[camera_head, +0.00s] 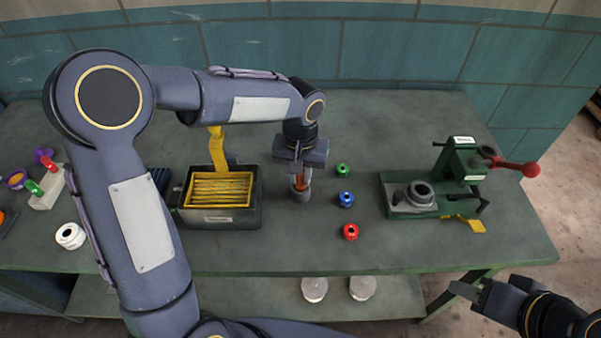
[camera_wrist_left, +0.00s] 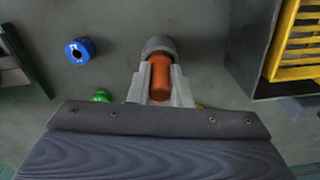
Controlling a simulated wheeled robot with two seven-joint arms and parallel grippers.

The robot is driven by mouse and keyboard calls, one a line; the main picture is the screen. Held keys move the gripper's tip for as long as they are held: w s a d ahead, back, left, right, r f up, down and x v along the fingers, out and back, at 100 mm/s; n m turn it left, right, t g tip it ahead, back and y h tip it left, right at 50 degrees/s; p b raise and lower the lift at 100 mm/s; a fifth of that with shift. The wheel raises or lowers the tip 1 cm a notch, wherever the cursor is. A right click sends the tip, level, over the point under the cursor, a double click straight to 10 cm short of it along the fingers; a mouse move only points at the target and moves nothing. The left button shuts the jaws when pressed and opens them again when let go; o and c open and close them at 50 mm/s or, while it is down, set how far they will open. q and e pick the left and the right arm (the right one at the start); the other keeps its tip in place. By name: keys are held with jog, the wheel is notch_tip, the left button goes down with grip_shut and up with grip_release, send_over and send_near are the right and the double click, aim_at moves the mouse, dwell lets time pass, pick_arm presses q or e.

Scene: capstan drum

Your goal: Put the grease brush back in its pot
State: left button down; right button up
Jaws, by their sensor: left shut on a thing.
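The grease brush shows as an orange-brown handle (camera_wrist_left: 160,78) between the pale fingers of my left gripper (camera_wrist_left: 161,92). In the head view, my left gripper (camera_head: 300,178) points down over the bench, shut on the brush. The small grey pot (camera_head: 300,195) stands right below it; it also shows in the left wrist view (camera_wrist_left: 158,44), at the far end of the handle. The handle's lower end meets or overlaps the pot's mouth; the bristles are hidden, and I cannot tell how deep they sit. My right gripper (camera_head: 470,294) is off the bench's front edge, apart from these things.
A dark box with a yellow grid tray (camera_head: 220,189) stands close left of the pot. Green (camera_head: 342,170), blue (camera_head: 346,199) and red (camera_head: 351,232) ring-shaped parts lie to its right. A green press (camera_head: 458,165) with a red-knobbed lever stands further right. The bench front centre is clear.

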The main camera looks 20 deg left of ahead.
pick_arm(q)
jog(key=shift+f, duration=0.2)
dwell(0.5)
jog(key=c, duration=1.3)
grip_release()
jog(key=shift+o, duration=0.2)
jog(key=shift+r, duration=0.15)
notch_tip(320, 180, up, 7)
jog(key=shift+r, duration=0.3)
